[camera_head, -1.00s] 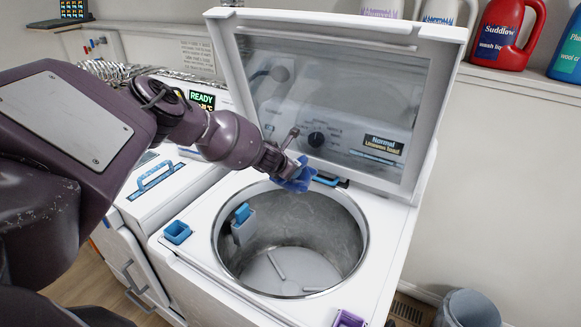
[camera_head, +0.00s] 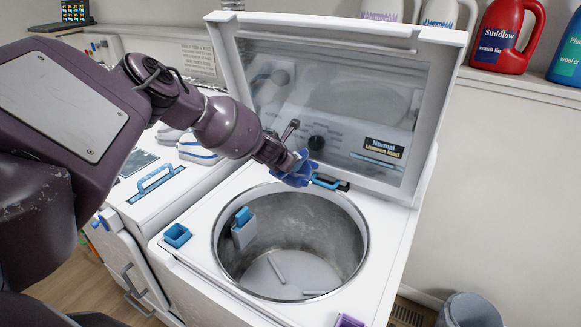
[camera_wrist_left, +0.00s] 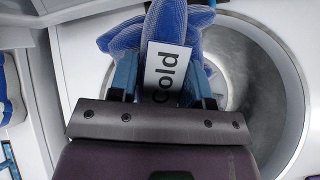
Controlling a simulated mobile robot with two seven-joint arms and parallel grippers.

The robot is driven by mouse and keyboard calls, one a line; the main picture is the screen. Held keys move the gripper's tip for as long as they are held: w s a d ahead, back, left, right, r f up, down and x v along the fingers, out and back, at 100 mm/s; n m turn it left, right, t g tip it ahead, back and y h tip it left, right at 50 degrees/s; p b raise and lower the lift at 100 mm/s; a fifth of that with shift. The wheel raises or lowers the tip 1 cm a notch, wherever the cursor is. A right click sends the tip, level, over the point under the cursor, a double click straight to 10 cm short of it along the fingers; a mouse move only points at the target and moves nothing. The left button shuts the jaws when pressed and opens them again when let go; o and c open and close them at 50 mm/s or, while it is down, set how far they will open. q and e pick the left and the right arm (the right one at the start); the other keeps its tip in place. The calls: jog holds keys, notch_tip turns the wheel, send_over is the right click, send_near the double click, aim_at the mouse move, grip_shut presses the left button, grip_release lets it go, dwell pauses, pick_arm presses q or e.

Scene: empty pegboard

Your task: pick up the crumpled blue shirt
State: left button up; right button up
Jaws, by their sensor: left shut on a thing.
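The crumpled blue shirt (camera_head: 297,172) is held in my left gripper (camera_head: 290,164), above the back rim of the open washer drum (camera_head: 290,245). In the left wrist view the blue shirt (camera_wrist_left: 125,38) is bunched between the two fingers of my left gripper (camera_wrist_left: 160,85). The drum (camera_wrist_left: 262,75) lies below and to the right of the shirt in that view. My right gripper is out of view.
The washer's lid (camera_head: 335,100) stands open behind the drum. A blue cup-like dispenser (camera_head: 177,235) sits left of the drum opening. A second machine with a blue handle (camera_head: 155,183) stands at left. Bottles, including a red one (camera_head: 507,38), line the back shelf. A grey bin (camera_head: 470,310) is at lower right.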

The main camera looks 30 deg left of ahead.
pick_arm(q)
jog(key=shift+r, duration=0.25)
jog(key=shift+r, duration=1.95)
jog(key=shift+r, duration=2)
jog(key=shift+r, duration=2)
